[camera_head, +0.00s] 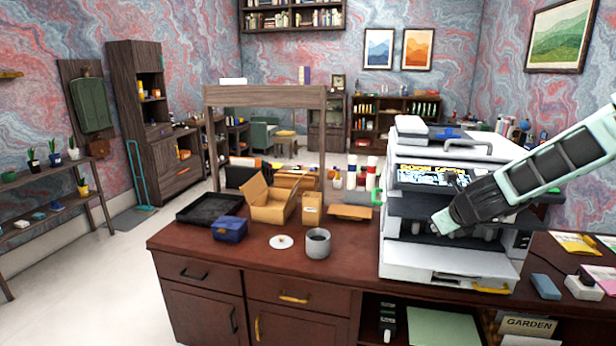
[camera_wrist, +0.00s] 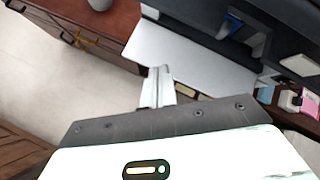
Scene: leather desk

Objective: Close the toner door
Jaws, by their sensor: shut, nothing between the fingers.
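The printer (camera_head: 404,165) stands on the right part of the desk. Its front has a dark open bay, and below that a white panel (camera_head: 425,260) that looks like the toner door, folded down and sticking out. In the wrist view the white panel (camera_wrist: 185,58) lies flat beyond my fingers, with the dark bay and a blue part (camera_wrist: 230,27) behind it. My gripper (camera_head: 440,224) reaches in from the right, in front of the bay and above the panel. In the wrist view my gripper (camera_wrist: 157,78) is shut and empty. I cannot tell whether it touches the panel.
A yellow-handled tray (camera_head: 490,289) is below the panel. A grey mug (camera_head: 318,243), a white disc (camera_head: 281,242), a blue box (camera_head: 229,229) and an open cardboard box (camera_head: 270,212) stand left of the printer. A blue block (camera_head: 545,287) lies to its right.

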